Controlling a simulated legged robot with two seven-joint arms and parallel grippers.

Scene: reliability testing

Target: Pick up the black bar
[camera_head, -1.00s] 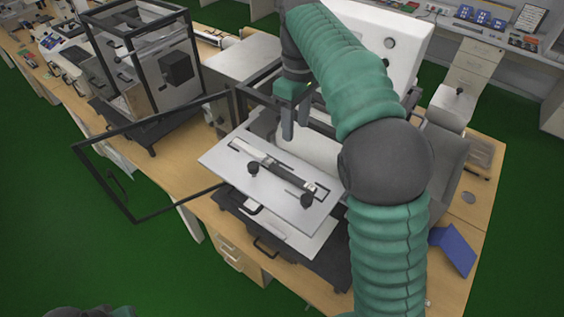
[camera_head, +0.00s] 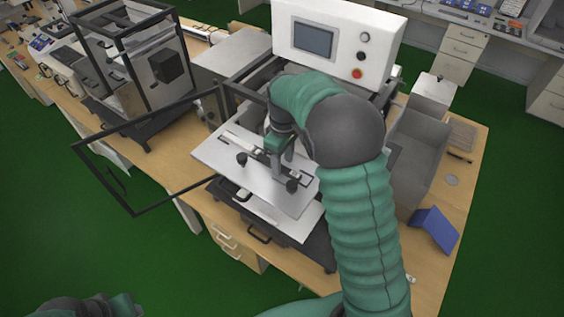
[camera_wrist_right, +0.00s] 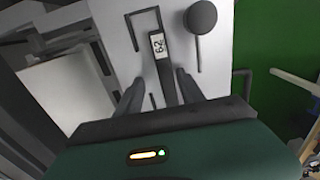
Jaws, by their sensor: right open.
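The black bar (camera_head: 298,177) lies on a pale metal plate (camera_head: 222,160) in the head view, partly hidden by my right gripper. In the right wrist view the black bar (camera_wrist_right: 167,82) has a white label reading "62" near its far end and runs between two fingers. My right gripper (camera_head: 281,168) points down over the plate. In the wrist view the right gripper (camera_wrist_right: 160,92) is open, one finger on each side of the bar. Contact cannot be told. My left gripper is not in view; only part of my left arm shows at the bottom left.
Black knobs (camera_head: 292,186) stand on the plate close to the bar; one knob (camera_wrist_right: 201,17) shows in the wrist view. A white control panel (camera_head: 338,42) rises behind. An open framed door (camera_head: 108,180) juts out left. A blue object (camera_head: 435,229) lies at right.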

